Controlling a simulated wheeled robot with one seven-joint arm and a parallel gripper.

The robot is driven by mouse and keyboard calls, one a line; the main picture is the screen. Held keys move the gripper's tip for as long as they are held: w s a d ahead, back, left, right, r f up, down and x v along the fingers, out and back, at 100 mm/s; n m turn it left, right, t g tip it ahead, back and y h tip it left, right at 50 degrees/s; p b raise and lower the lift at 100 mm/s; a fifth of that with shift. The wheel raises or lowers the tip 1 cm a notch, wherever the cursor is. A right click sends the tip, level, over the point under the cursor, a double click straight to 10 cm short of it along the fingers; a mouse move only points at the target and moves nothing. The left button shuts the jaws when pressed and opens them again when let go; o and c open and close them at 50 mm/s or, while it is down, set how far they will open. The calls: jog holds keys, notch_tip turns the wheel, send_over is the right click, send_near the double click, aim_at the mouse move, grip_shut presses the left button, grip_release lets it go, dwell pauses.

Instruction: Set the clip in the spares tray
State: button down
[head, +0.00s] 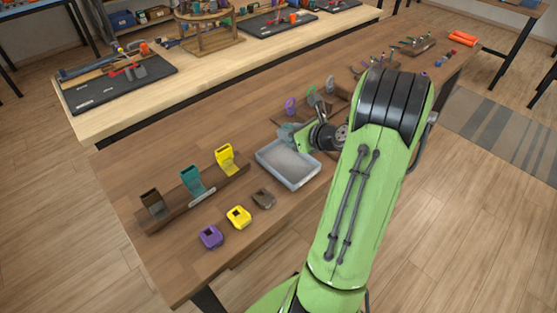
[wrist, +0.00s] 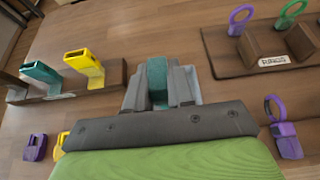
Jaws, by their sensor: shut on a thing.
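The spares tray (head: 262,167) is a shallow grey tray on the wooden table in the head view, and it looks empty. My gripper (head: 289,132) is by the tray's far edge in the head view, partly hidden by my arm. In the wrist view my gripper (wrist: 160,88) is shut on a teal clip (wrist: 157,76), which sits between the two grey fingers. A pale grey-blue patch beside the right finger may be part of the tray. I cannot tell how high the clip is held.
A wooden rack (head: 178,208) left of the tray holds brown, teal and yellow pieces. Another rack (wrist: 232,58) with ring-topped pieces stands right in the wrist view, with a purple piece (wrist: 289,146) nearer.

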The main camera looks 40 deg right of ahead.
notch_tip(320, 180, down, 9)
jog(key=b, duration=0.3)
jog(key=shift+f+b, duration=0.1)
jog(key=shift+b, duration=0.25)
jog(key=c, duration=1)
grip_release()
